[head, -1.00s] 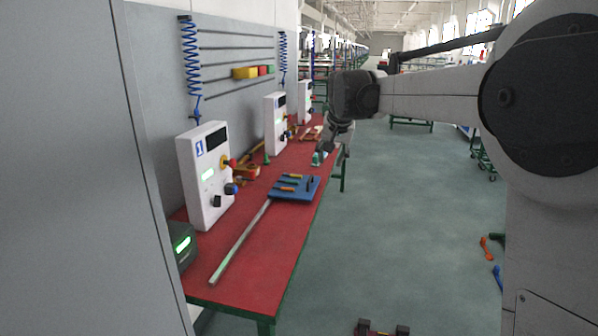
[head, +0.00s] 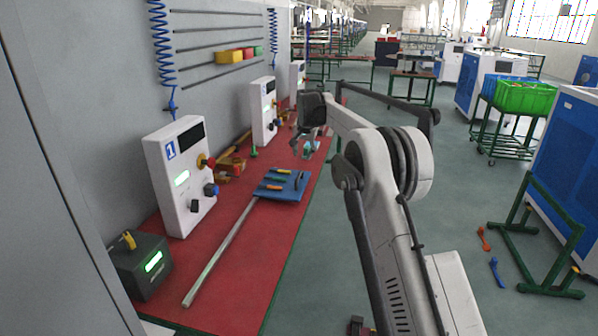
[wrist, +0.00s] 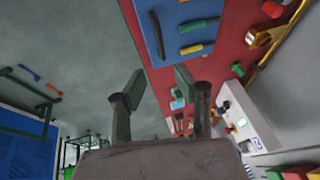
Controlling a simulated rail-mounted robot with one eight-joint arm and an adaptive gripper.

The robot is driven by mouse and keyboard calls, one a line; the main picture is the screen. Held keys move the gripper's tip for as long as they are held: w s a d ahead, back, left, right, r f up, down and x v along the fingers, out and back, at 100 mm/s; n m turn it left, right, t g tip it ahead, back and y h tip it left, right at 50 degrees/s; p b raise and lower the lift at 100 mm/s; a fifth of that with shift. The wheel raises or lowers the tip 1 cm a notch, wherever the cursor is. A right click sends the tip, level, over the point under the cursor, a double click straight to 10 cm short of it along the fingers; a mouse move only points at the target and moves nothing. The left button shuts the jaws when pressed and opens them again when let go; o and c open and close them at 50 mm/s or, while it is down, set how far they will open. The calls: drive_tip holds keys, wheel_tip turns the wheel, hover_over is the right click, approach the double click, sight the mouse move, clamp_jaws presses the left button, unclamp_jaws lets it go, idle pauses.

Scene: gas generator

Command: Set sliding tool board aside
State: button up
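The sliding tool board (head: 289,192) is a blue panel with several small hand tools on it. It lies on the red workbench (head: 236,268) at the end of a pale metal rail (head: 222,256) in the head view. The board (wrist: 174,14) also shows at the top of the wrist view, beyond my fingertips. My gripper (wrist: 157,84) has its two fingers spread with nothing between them. In the head view my gripper (head: 306,143) hangs over the bench beyond the board's far side, apart from it.
White control boxes (head: 183,178) stand along the bench's wall side, with a dark box with a green display (head: 141,266) at the near left. Open floor (head: 330,235) lies right of the bench. A green crate (head: 526,97) on a trolley stands farther right.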

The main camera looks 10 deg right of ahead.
sight(299, 176)
drive_tip(key=x, duration=1.3)
drive_tip(key=shift+w+a+f+p, duration=0.1)
drive_tip(key=shift+f+p, duration=0.15)
drive_tip(key=shift+p, duration=0.05)
clamp_jaws()
